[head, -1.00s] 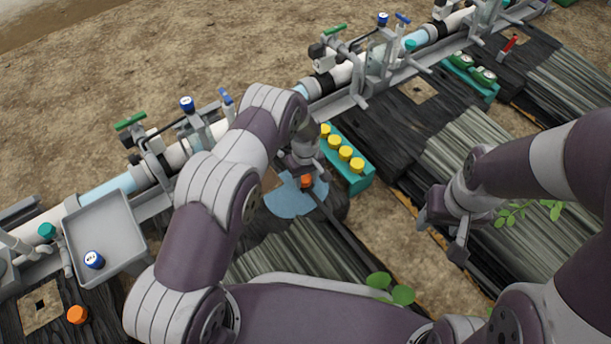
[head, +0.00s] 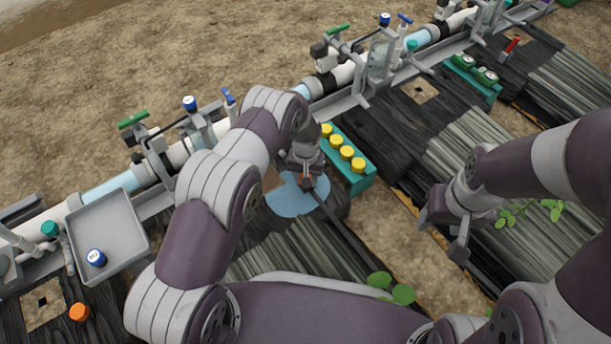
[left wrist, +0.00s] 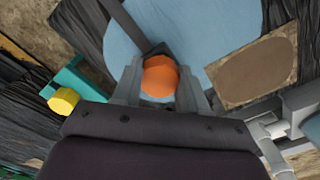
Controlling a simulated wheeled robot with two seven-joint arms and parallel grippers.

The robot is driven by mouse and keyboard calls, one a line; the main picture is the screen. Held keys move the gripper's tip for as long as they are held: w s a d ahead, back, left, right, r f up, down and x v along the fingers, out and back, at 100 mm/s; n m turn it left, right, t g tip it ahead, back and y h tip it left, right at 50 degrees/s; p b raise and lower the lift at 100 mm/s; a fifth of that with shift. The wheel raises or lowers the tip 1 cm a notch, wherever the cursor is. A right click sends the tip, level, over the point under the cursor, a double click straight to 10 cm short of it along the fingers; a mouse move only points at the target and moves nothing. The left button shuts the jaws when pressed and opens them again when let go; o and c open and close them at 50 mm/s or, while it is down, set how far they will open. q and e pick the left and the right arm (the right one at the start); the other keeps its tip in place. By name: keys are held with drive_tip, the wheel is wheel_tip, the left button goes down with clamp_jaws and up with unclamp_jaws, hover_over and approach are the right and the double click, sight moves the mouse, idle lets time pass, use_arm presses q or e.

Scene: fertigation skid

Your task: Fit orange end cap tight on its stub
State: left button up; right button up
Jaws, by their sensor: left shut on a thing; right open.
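An orange end cap (left wrist: 160,77) sits between the fingers of my left gripper (left wrist: 162,92) in the left wrist view. The left gripper (head: 306,180) is shut on it, low over a blue round patch (head: 292,200) on the dark sheeting. In the head view the fingers hide most of this cap. Another orange cap (head: 79,313) lies on the dark sheeting at the lower left, clear of both grippers. My right gripper (head: 442,236) is open and empty at the right, above the ground. I cannot make out which stub belongs to the cap.
A teal rack (head: 362,180) with several yellow caps stands right beside the left gripper. A grey tray (head: 122,225) at the left holds a blue-and-white cap (head: 96,258). A pipe run with valves crosses behind. A second teal rack (head: 486,94) stands at the upper right.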

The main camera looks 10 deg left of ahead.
use_arm(q)
drive_tip(key=m, duration=0.2)
drive_tip(key=shift+w+d+r+m, duration=0.1)
drive_tip(key=shift+w+d+m, duration=0.1)
drive_tip(key=shift+d+m, duration=0.1)
drive_tip(key=shift+c, duration=0.3)
drive_tip(key=shift+m, duration=1)
clamp_jaws()
drive_tip(key=shift+m, duration=1.8)
drive_tip(key=o, duration=0.8)
unclamp_jaws()
drive_tip(key=o, duration=0.4)
drive_tip(key=shift+d, duration=0.15)
drive_tip(key=shift+c, duration=0.2)
